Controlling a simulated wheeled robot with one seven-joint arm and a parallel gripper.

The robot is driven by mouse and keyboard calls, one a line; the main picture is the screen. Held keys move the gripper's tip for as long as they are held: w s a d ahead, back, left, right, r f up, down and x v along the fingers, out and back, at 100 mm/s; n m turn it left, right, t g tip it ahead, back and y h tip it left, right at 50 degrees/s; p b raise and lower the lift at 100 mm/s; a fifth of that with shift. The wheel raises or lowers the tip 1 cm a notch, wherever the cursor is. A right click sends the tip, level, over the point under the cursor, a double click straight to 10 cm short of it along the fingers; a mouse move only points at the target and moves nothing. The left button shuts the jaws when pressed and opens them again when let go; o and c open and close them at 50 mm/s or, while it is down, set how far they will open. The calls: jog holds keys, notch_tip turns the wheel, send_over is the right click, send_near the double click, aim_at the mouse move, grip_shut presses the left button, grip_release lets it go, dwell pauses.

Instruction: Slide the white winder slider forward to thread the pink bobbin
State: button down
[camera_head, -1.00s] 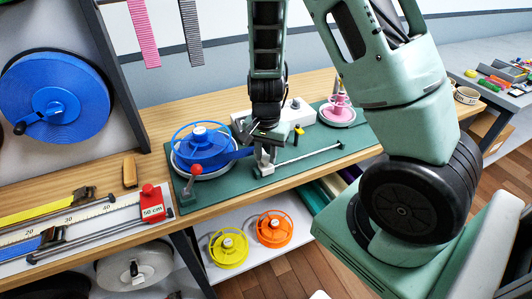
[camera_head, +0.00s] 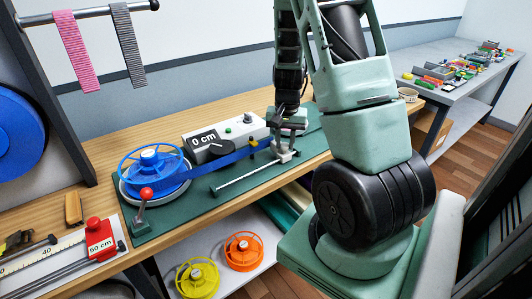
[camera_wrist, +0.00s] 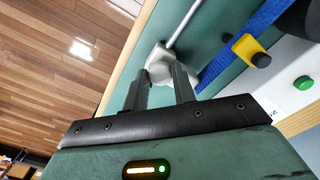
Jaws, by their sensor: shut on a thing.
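The white winder slider (camera_head: 285,152) sits at the far right end of its thin rail (camera_head: 240,176) on the green base. It also shows in the wrist view (camera_wrist: 160,66), between my fingertips. My gripper (camera_head: 286,128) is shut on it from above. A blue strap (camera_head: 225,170) runs straight from the blue bobbin (camera_head: 152,163) to the slider area. My gripper also shows in the wrist view (camera_wrist: 162,88). The pink bobbin is not visible now; my arm covers that side of the base.
A red-knobbed lever (camera_head: 146,194) stands before the blue bobbin. Yellow and orange bobbins lie on the shelf below.

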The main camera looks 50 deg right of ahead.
jog(key=shift+s+d, duration=0.2)
jog(key=shift+d, duration=0.5)
jog(key=shift+s+d, duration=0.2)
jog(key=shift+d, duration=0.45)
jog(key=c, duration=1.1)
grip_release()
jog(key=shift+d, duration=0.15)
jog(key=shift+r, duration=0.2)
notch_tip(320, 180, up, 17)
